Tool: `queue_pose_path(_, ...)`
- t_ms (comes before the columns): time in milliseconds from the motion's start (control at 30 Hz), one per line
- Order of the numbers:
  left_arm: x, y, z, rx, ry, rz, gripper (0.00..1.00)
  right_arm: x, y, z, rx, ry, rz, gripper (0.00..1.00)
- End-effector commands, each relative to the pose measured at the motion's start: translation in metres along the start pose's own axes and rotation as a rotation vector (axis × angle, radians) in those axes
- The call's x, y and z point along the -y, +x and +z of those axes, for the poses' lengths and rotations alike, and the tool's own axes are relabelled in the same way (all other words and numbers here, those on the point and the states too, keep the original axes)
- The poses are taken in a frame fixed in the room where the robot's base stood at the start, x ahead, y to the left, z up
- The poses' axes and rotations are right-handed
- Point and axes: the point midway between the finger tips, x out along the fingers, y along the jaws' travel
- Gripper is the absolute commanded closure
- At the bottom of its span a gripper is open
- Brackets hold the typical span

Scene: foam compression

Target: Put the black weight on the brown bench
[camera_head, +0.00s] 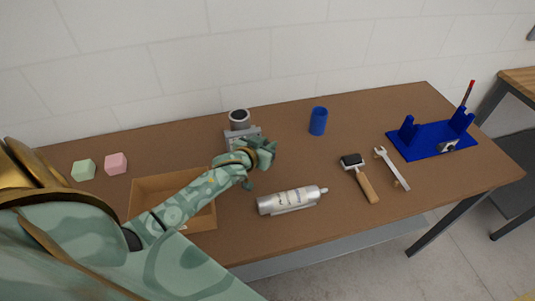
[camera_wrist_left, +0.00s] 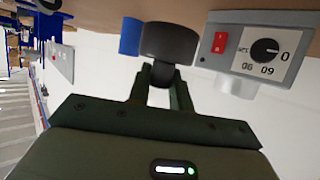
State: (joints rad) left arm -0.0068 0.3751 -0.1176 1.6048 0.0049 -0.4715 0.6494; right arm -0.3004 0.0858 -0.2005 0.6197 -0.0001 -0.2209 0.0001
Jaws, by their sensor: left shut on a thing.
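My left gripper (camera_head: 262,152) is over the brown bench (camera_head: 300,151), just right of a grey device. In the left wrist view, my left gripper (camera_wrist_left: 162,92) is shut on the knob of the black weight (camera_wrist_left: 169,42), a dark round piece with a narrower stem. The weight shows against the bench, but I cannot tell whether it touches it. In the head view the weight is hidden by the gripper or too small to tell. My right gripper is not in view.
The grey device (camera_head: 241,140) has a dark round top and a dial (camera_wrist_left: 265,50). A blue cup (camera_head: 318,121), silver bottle (camera_head: 290,200), brush (camera_head: 361,178), wrench (camera_head: 391,167) and blue stand (camera_head: 430,140) lie right. An open box (camera_head: 140,196) and two cubes (camera_head: 116,164) are left.

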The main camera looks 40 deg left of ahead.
Motion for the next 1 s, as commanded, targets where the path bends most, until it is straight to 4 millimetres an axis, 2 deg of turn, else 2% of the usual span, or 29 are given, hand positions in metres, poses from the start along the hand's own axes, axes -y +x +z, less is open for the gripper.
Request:
queue_pose_path(100, 0.006, 0.016, 0.008, -0.004, 0.000, -0.001, 1.00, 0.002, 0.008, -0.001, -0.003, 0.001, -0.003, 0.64)
queue_pose_path(267, 0.009, 0.027, 0.014, -0.005, 0.000, 0.000, 1.00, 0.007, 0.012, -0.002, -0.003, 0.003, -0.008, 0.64)
queue_pose_path(400, 0.009, 0.036, 0.035, -0.003, -0.001, 0.001, 1.00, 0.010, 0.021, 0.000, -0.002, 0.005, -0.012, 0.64)
queue_pose_path(500, 0.009, 0.039, 0.041, -0.005, 0.000, 0.002, 1.00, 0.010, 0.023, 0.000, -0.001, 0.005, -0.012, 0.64)
queue_pose_path(867, 0.009, 0.039, 0.044, -0.005, -0.001, 0.002, 1.00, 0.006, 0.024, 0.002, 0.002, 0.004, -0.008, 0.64)
queue_pose_path(900, 0.009, 0.039, 0.045, -0.001, 0.000, 0.001, 0.71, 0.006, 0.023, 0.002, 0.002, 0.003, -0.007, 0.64)
queue_pose_path(967, 0.009, 0.039, 0.045, -0.001, 0.000, 0.001, 0.57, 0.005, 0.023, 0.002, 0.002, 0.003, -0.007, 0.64)
queue_pose_path(1000, 0.009, 0.039, 0.045, -0.001, 0.000, 0.001, 0.57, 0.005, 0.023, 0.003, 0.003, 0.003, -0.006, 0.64)
